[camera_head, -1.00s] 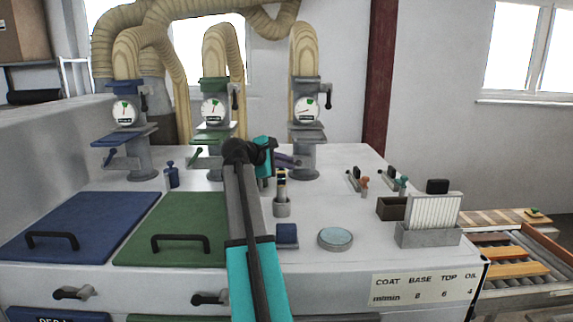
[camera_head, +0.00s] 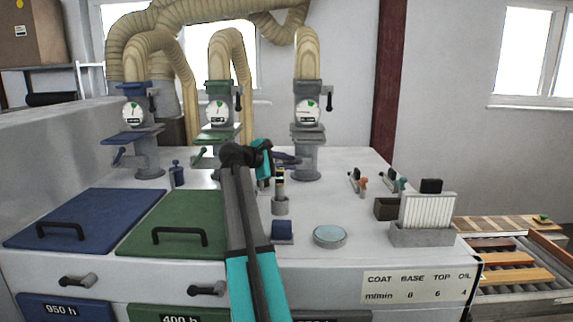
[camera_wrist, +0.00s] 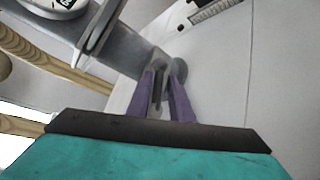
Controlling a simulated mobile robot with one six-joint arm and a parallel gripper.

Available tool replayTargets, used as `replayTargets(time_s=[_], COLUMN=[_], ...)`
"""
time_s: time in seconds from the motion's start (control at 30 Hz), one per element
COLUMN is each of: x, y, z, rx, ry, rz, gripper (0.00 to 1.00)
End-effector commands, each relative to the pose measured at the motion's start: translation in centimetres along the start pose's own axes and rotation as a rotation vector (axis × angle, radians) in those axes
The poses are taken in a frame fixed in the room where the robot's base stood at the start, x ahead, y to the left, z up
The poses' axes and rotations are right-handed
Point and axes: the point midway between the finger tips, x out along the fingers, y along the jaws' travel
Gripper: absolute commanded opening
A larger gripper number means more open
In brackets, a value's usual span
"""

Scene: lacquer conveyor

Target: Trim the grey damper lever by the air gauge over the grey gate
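The grey damper column (camera_head: 307,150) is the rightmost of three on the white cabinet. Its round air gauge (camera_head: 307,111) faces me, with a dark-handled lever (camera_head: 329,101) at the gauge's right. The grey gate (camera_head: 307,129) is a flat plate below the gauge. My gripper (camera_head: 292,160), with purple fingers, is below the gate, at the column's left front. In the wrist view, the fingers (camera_wrist: 167,78) look slightly apart, their tips close to grey metal of the column; I cannot make out anything held. The gauge's edge (camera_wrist: 55,5) shows at upper left.
Blue (camera_head: 134,112) and green (camera_head: 217,112) gauge columns stand to the left, above blue (camera_head: 85,215) and green (camera_head: 180,222) lids. A small cup (camera_head: 280,205), a blue block (camera_head: 282,229), a round dish (camera_head: 330,236) and a panel rack (camera_head: 425,228) stand in front and right.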

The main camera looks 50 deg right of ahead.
Motion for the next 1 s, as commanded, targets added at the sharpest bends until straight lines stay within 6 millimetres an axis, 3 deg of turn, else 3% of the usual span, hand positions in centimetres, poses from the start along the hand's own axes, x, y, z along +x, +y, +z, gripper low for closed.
replayTargets(time_s=[0.47,0.67,1.0], x=[-1.0,-3.3,-8.7], y=[0.0,-0.1,-0.2], z=[-0.3,-0.3,-0.2], rx=[-0.001,0.0,0.0], ry=[0.004,0.006,0.005], rz=[0.005,0.006,0.005], gripper=[0.19,0.19,0.19])
